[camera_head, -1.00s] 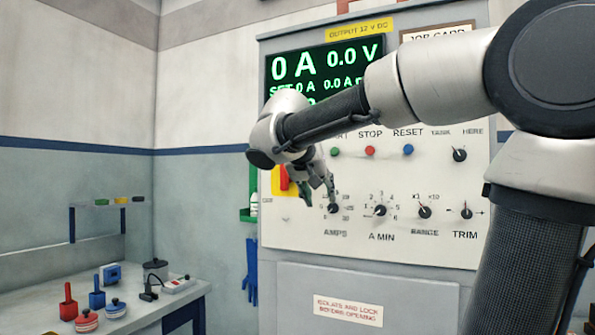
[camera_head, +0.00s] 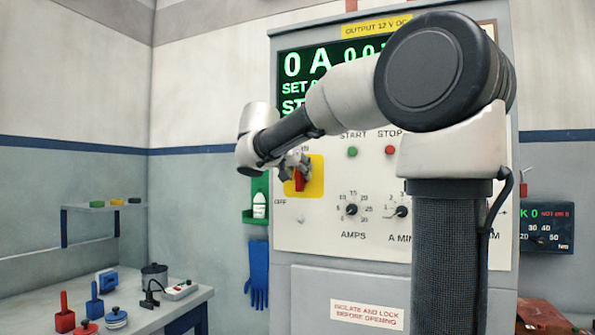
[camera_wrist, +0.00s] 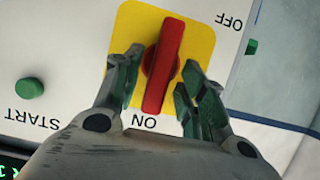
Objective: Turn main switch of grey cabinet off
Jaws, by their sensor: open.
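The main switch is a red handle (camera_head: 299,181) on a yellow plate (camera_head: 317,175) at the left of the grey cabinet (camera_head: 290,262). The handle also shows in the wrist view (camera_wrist: 163,62), standing nearly in line with the ON mark, with OFF off to one side. My gripper (camera_head: 294,170) is at the switch, partly in front of it. In the wrist view my gripper (camera_wrist: 160,78) is open, with one finger on each side of the handle. A gap shows on both sides. Depth along the handle is hard to tell.
A green START button (camera_wrist: 29,88) lies left of the plate in the wrist view. The AMPS knob (camera_head: 352,210) is lower right in the head view. A bottle on a green holder (camera_head: 254,217) and a blue glove (camera_head: 257,272) hang left of the cabinet.

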